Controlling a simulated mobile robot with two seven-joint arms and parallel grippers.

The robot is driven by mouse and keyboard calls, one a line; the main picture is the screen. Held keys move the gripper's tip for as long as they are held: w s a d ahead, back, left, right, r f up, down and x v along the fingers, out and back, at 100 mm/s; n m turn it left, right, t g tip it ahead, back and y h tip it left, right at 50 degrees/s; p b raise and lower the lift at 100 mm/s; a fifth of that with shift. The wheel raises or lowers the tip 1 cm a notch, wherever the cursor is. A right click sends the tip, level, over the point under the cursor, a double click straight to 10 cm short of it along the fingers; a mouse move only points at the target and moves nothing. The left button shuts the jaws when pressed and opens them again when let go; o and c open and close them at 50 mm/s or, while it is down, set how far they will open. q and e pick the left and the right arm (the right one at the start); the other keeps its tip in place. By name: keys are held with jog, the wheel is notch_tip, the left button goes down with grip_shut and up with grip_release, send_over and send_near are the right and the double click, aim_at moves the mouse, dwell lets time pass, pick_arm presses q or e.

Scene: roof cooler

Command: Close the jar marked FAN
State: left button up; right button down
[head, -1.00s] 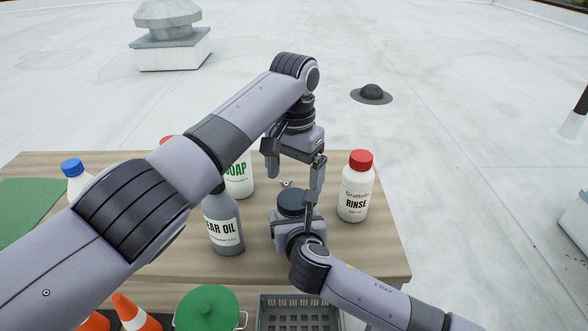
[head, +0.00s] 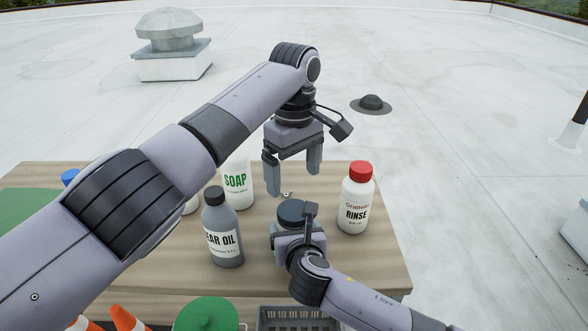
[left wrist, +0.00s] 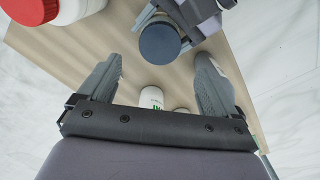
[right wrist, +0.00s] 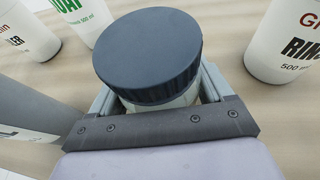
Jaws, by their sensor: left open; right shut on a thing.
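A jar with a wide dark blue ribbed lid (head: 291,212) stands near the middle of the table. My right gripper (head: 300,236) is shut around its pale body (right wrist: 165,108), just under the lid. The lid rests on top of the jar; I cannot tell how tight it is. The jar's label is hidden, so I cannot read FAN. My left gripper (head: 292,182) is open and empty, pointing down above and behind the jar, apart from it. In the left wrist view the lid (left wrist: 160,43) shows beyond and between the open fingers.
A red-capped RINSE bottle (head: 356,205) stands right of the jar. A grey GEAR OIL bottle (head: 222,235) and a SOAP bottle (head: 237,185) stand to its left. A small metal piece (head: 287,193) lies behind the jar. A grey crate (head: 300,318) is below the table's front edge.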

aim_at(294, 210)
pick_arm(q)
jog(key=shift+n, duration=0.3)
jog(key=shift+f, duration=4)
jog(key=shift+c, duration=0.2)
jog(key=c, duration=1.1)
jog(key=shift+o, duration=0.2)
jog(key=m, duration=0.7)
jog(key=shift+m, duration=0.3)
jog(key=m, duration=0.4)
jog(key=shift+m, duration=0.3)
jog(key=m, duration=0.4)
